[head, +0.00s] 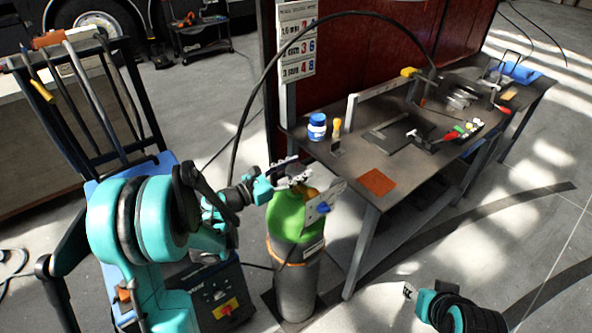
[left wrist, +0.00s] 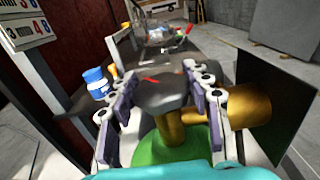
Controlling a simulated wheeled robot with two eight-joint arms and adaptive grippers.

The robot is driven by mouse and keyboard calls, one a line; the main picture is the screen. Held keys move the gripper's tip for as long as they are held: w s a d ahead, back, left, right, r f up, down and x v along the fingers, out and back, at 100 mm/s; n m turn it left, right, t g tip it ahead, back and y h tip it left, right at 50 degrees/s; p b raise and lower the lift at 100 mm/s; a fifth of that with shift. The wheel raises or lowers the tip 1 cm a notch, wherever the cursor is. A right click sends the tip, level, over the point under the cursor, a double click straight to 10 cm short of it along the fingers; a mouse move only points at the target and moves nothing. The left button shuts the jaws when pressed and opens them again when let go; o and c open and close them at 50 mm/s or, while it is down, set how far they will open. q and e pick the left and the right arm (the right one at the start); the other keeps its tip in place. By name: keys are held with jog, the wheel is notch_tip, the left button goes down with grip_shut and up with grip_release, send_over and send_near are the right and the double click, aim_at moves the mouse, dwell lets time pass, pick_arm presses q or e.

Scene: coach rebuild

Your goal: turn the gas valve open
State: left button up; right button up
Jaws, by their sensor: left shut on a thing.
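The gas cylinder (head: 296,270) stands upright, grey with a green shoulder, left of the workbench. In the left wrist view its valve knob (left wrist: 163,90) is dark grey with a red mark, above a brass body (left wrist: 240,108) and the green shoulder (left wrist: 160,148). My left gripper (head: 300,178) is at the cylinder's top, its fingers (left wrist: 160,96) on both sides of the knob and shut on it. The head view mostly hides the knob behind the fingers. My right gripper (head: 410,291) is low at the bottom right, away from the cylinder; its jaw opening is unclear.
A workbench (head: 345,165) right of the cylinder holds a blue jar (head: 317,126), an orange square (head: 377,182) and several tools. A tool rack (head: 85,90) stands at the left. A black hose (head: 262,85) arches over the scene. Floor at the right is clear.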

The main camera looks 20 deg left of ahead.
pick_arm(q)
jog(key=n+t+y, duration=0.1)
jog(key=n+y, duration=0.1)
jog(key=y, duration=0.1)
jog(key=n+t+y+b, duration=0.1)
jog(key=n+t+y, duration=0.1)
jog(key=n+y, duration=0.1)
jog(key=shift+s+d+t+y, duration=0.1)
jog(key=shift+d+t+y, duration=0.15)
jog(key=shift+y, duration=0.35)
jog(key=shift+a+n+t+y+b, duration=0.15)
jog(key=shift+n+y+b, duration=0.1)
jog(key=shift+n+y, duration=1.15)
jog(key=shift+a+n+t+y+b, duration=0.15)
jog(key=shift+n+y, duration=0.65)
jog(key=shift+y, duration=1.1)
jog(key=o, duration=1.2)
jog(key=s, duration=0.4)
jog(key=s+d, duration=0.1)
jog(key=s, duration=0.6)
jog(key=shift+s+d, duration=0.35)
jog(key=shift+d, duration=0.05)
jog(key=shift+a, duration=0.1)
